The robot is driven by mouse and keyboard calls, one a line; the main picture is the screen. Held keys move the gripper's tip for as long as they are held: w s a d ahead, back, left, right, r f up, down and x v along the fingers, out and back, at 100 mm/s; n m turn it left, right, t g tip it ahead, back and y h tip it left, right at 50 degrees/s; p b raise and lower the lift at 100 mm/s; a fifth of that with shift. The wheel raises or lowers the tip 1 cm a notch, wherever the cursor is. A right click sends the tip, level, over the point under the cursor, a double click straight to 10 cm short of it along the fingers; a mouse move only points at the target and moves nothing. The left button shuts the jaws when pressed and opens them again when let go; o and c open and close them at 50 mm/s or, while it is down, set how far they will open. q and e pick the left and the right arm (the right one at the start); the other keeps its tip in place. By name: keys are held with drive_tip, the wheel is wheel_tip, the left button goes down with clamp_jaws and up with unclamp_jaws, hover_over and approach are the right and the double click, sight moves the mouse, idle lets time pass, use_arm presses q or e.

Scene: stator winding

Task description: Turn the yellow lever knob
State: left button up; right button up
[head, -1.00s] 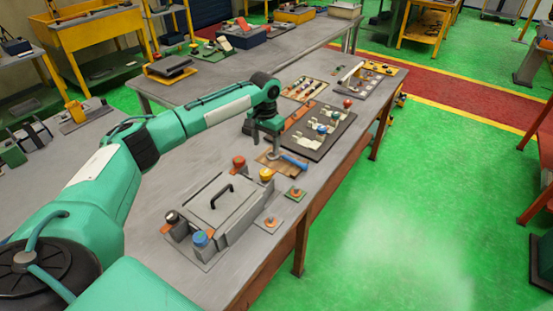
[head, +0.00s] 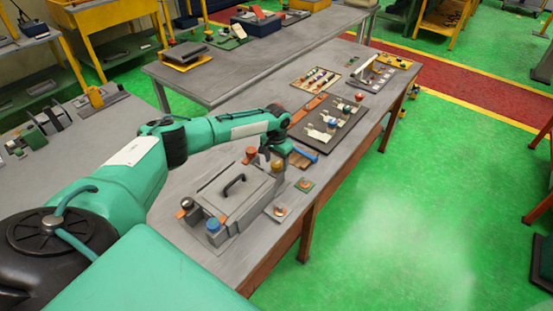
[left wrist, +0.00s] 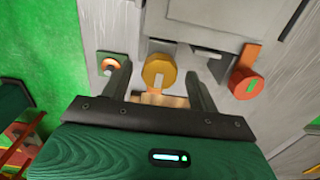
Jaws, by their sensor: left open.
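The yellow lever knob (head: 277,166) stands at the far end of a grey box with a black handle (head: 235,184). In the left wrist view the round yellow knob (left wrist: 159,72) has a pale slot mark and lies between my left gripper's two fingers. My left gripper (head: 268,159) is open over that end of the box. The fingers stand apart from the knob on both sides in the picture; I cannot tell their exact height against it. An orange-red knob (left wrist: 245,80) is just right of the right finger. My right gripper is not in view.
A blue knob (head: 213,226) and a black-and-orange knob (head: 187,204) are at the near end of the box. Small plates with orange buttons (head: 305,184) lie to its right. A dark board with parts (head: 327,125) lies behind. The table's right edge is close.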

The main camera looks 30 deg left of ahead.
use_arm(q)
drive_tip(key=shift+f, duration=0.2)
drive_tip(key=c, duration=1)
drive_tip(key=shift+o, duration=0.2)
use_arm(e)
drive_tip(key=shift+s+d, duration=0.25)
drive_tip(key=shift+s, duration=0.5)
